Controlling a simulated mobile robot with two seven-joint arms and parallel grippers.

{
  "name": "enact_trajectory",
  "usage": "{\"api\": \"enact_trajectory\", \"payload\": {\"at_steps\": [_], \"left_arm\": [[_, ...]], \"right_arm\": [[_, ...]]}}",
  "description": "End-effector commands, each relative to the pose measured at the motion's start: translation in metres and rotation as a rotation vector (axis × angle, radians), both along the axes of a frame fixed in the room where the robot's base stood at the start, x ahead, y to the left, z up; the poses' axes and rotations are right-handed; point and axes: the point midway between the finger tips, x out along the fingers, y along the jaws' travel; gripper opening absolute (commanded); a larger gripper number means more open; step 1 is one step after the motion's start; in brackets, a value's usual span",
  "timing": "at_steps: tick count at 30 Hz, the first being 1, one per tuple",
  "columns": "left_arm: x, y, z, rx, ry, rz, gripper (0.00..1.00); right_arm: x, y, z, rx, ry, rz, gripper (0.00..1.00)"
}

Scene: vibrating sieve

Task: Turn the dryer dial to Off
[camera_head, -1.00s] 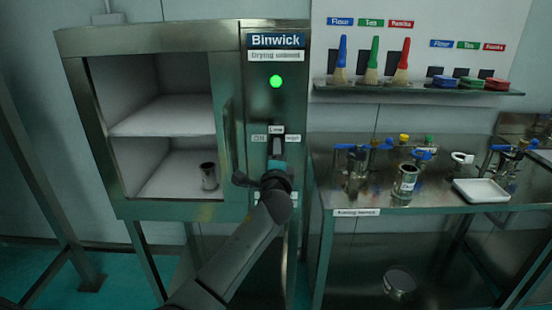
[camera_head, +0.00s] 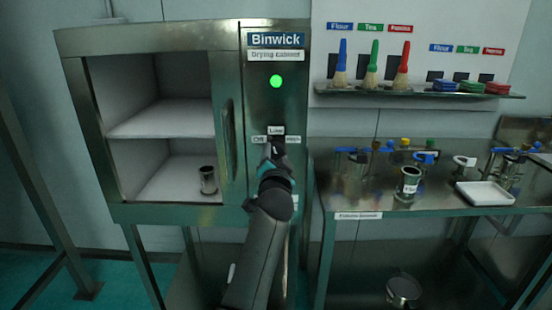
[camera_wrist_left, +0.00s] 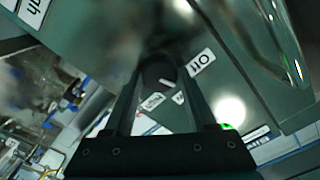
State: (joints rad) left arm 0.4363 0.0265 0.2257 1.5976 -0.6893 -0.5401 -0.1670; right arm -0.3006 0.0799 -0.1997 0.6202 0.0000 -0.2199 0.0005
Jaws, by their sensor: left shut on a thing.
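The drying cabinet (camera_head: 291,103) has a control panel with a dial between the labels Off (camera_head: 259,139), Low (camera_head: 276,130) and High. My left gripper (camera_head: 277,151) is at the panel, shut on the dial, and hides most of it in the head view. In the left wrist view the dark round dial (camera_wrist_left: 160,74) sits between the two finger ends, with a small white mark on it. The Off label (camera_wrist_left: 202,62) and Low label (camera_wrist_left: 153,101) show beside it. A green light (camera_head: 276,82) glows above. My right gripper is not in view.
The cabinet's left compartment is open, with a metal cup (camera_head: 208,180) on its lower shelf. A vertical handle (camera_head: 228,140) stands left of the panel. A metal bench (camera_head: 345,205) on the right holds cups, clamps and a white tray (camera_head: 485,193).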

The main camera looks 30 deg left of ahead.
Motion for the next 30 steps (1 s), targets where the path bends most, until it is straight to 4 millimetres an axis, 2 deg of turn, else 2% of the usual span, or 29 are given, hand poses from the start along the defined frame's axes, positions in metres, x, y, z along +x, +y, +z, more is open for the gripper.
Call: {"api": "enact_trajectory", "payload": {"at_steps": [18,30], "left_arm": [[0.0001,-0.0005,-0.0004,-0.464,-0.281,0.001,0.01],[0.0001,0.0001,-0.0005,-0.602,-0.366,0.001,0.01]], "right_arm": [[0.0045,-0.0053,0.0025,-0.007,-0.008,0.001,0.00],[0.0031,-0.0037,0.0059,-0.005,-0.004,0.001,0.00]]}}
